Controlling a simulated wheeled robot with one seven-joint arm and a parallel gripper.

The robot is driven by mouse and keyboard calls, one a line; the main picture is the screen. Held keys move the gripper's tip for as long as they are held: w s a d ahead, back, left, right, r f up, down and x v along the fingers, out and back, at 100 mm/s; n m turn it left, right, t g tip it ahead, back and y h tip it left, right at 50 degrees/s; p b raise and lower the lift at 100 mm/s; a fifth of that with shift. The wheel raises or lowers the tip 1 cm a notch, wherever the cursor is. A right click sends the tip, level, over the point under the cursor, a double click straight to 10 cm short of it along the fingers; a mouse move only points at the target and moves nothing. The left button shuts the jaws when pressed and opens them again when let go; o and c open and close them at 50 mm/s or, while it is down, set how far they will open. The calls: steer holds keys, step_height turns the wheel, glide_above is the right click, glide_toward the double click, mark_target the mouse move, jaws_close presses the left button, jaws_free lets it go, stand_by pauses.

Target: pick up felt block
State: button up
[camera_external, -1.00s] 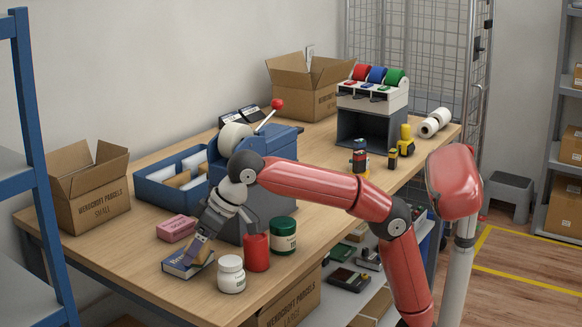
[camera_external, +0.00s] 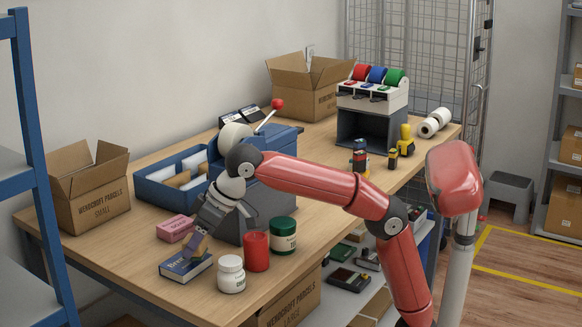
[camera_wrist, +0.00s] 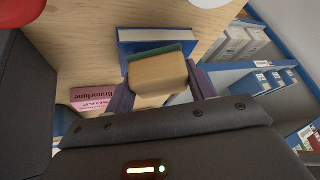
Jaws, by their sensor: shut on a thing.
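The felt block (camera_wrist: 158,74) is a tan block with a green felt layer along one side. In the wrist view it sits between the two fingers of my gripper (camera_wrist: 161,90), which is shut on it. In the external view my gripper (camera_external: 196,242) points down over the blue book (camera_external: 184,267), with the block small and partly hidden by the fingers. The book lies flat on the counter, and in the wrist view the book (camera_wrist: 150,38) shows just beyond the block. The block appears to be slightly above the book.
A pink box (camera_external: 175,228) lies behind the book. A white jar (camera_external: 231,274), a red cylinder (camera_external: 256,252) and a green jar (camera_external: 283,235) stand to the right. A blue tray (camera_external: 157,195) and an open carton (camera_external: 92,196) are behind. The counter's front edge is near the book.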

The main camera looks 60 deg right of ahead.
step_height(320, 180, up, 8)
steer(key=shift+w+r+p, duration=0.1)
steer(key=shift+w+p, duration=0.05)
steer(key=shift+p, duration=0.5)
steer(key=w+f+n, duration=0.1)
steer(key=n, duration=0.1)
steer(key=w+a+f+n, duration=0.1)
steer(key=n, duration=0.1)
steer(key=shift+a+g, duration=0.15)
steer(key=shift+g, duration=0.15)
steer(key=shift+s+f, duration=0.15)
steer(key=shift+f, duration=1.15)
steer(key=shift+f+b, duration=0.9)
steer(key=shift+f, duration=1.65)
steer(key=shift+f, duration=0.1)
steer(key=o, duration=1.1)
steer(key=shift+c, duration=0.2)
